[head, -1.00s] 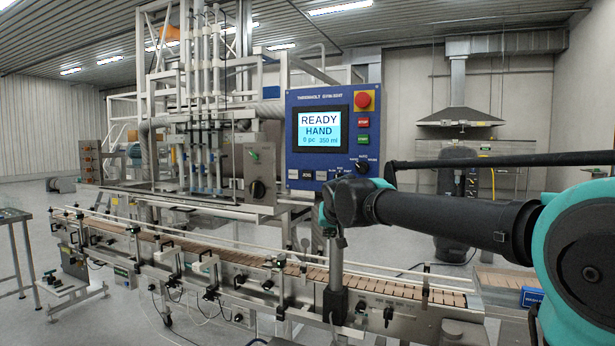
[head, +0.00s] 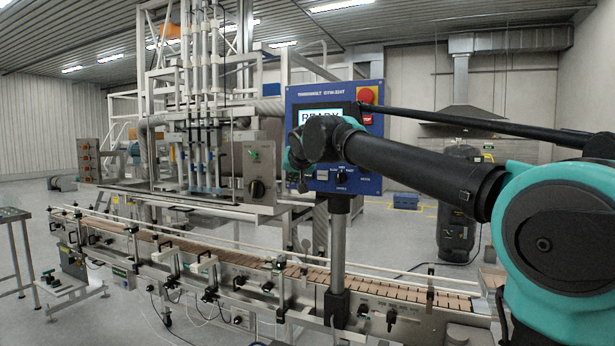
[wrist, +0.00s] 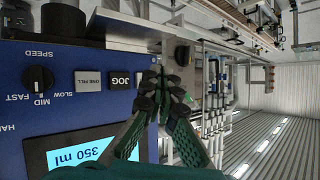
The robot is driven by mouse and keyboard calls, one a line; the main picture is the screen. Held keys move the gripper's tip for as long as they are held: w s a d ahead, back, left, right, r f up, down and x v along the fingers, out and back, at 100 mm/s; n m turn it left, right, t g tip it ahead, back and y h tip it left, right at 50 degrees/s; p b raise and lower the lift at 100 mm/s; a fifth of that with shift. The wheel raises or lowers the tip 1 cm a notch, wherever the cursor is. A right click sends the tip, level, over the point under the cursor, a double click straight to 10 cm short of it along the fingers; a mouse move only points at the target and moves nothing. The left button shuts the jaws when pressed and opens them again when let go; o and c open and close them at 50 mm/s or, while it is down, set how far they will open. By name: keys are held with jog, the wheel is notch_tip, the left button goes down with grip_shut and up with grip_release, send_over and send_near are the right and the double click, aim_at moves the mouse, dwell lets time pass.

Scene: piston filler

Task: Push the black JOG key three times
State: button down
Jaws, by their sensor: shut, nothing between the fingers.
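The black JOG key (wrist: 120,80) shows in the wrist view on the blue control panel (wrist: 50,110), its label upside down. My gripper (wrist: 170,80) is shut and empty, with its fingertips together just right of the key in that view. They appear apart from the key, but the depth gap is hard to judge.
A light ONE FILL key (wrist: 88,80) and a black SPEED knob (wrist: 38,80) sit beside the JOG key. A red emergency button (head: 366,95) is at the panel's upper right. The conveyor (head: 385,299) runs below; another dark knob (wrist: 183,55) is beyond my fingertips.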

jog(key=shift+w, duration=0.1)
jog(key=shift+w+d, duration=0.5)
jog(key=shift+w, duration=0.85)
jog(key=shift+w+d, duration=0.55)
jog(key=shift+w, duration=0.8)
jog(key=shift+w+d, duration=0.5)
jog(key=shift+w, duration=0.85)
jog(key=shift+w, duration=0.1)
jog(key=shift+w+d, duration=0.15)
jog(key=shift+w, duration=0.15)
jog(key=shift+w+d, duration=0.1)
jog(key=shift+w, duration=0.25)
jog(key=shift+s+a, duration=0.25)
jog(key=shift+s, duration=0.55)
jog(key=shift+s+a, duration=0.3)
jog(key=shift+s, duration=0.5)
jog(key=shift+s+a, duration=0.3)
jog(key=shift+s, duration=0.45)
jog(key=shift+s+a, duration=0.3)
jog(key=shift+s, duration=0.5)
